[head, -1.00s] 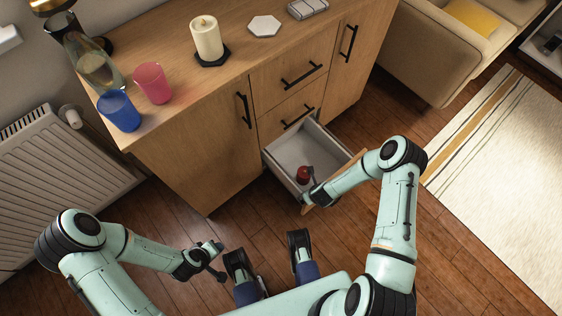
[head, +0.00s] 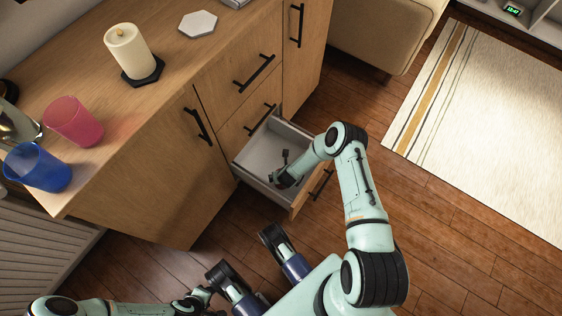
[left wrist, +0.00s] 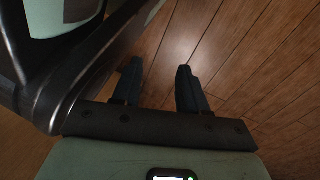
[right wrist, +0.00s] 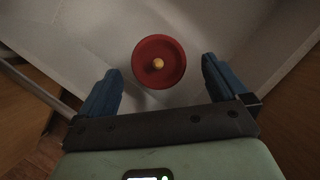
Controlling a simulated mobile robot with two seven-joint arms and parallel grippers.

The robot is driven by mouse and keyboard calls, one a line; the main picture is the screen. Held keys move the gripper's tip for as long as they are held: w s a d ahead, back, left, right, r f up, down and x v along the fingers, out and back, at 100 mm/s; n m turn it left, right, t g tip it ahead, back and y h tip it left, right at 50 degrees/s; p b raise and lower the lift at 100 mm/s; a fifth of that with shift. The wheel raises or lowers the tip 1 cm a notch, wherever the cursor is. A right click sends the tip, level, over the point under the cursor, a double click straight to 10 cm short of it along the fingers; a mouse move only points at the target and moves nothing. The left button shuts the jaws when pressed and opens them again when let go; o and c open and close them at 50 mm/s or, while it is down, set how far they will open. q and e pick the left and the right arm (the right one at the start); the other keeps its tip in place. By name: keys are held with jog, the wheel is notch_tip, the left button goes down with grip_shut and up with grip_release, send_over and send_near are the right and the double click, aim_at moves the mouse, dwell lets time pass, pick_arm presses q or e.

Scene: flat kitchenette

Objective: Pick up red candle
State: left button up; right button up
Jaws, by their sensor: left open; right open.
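The red candle (right wrist: 160,78) stands in the open drawer (head: 262,148). In the right wrist view I see it from above, round with a pale tip at its middle. My right gripper (right wrist: 162,88) is open over the drawer, its blue fingers on either side of the candle's near edge, with gaps on both sides. In the head view the right gripper (head: 283,170) and arm hide the candle. My left gripper (left wrist: 158,85) is open and empty above the wooden floor; it also shows at the bottom of the head view (head: 205,298).
The drawer's walls and front panel (head: 312,190) surround the right gripper. On the cabinet top stand a cream candle (head: 129,50) on a black base, a pink cup (head: 74,121), a blue cup (head: 38,167) and a white hexagon (head: 198,23). The floor right of the drawer is clear.

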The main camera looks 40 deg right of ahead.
jog(key=b+x, duration=0.2)
jog(key=x, duration=0.2)
jog(key=shift+w+f+b, duration=0.15)
jog(key=shift+w+b, duration=0.05)
jog(key=shift+b, duration=0.15)
jog(key=shift+w+d+f, duration=0.1)
jog(key=shift+w+f, duration=0.1)
jog(key=shift+f, duration=0.2)
pick_arm(q)
jog(key=s+f+g, duration=0.2)
jog(key=s+f, duration=0.1)
jog(key=s, duration=0.3)
jog(key=shift+a+f, duration=0.15)
jog(key=shift+a, duration=0.2)
pick_arm(e)
jog(key=c, duration=1.2)
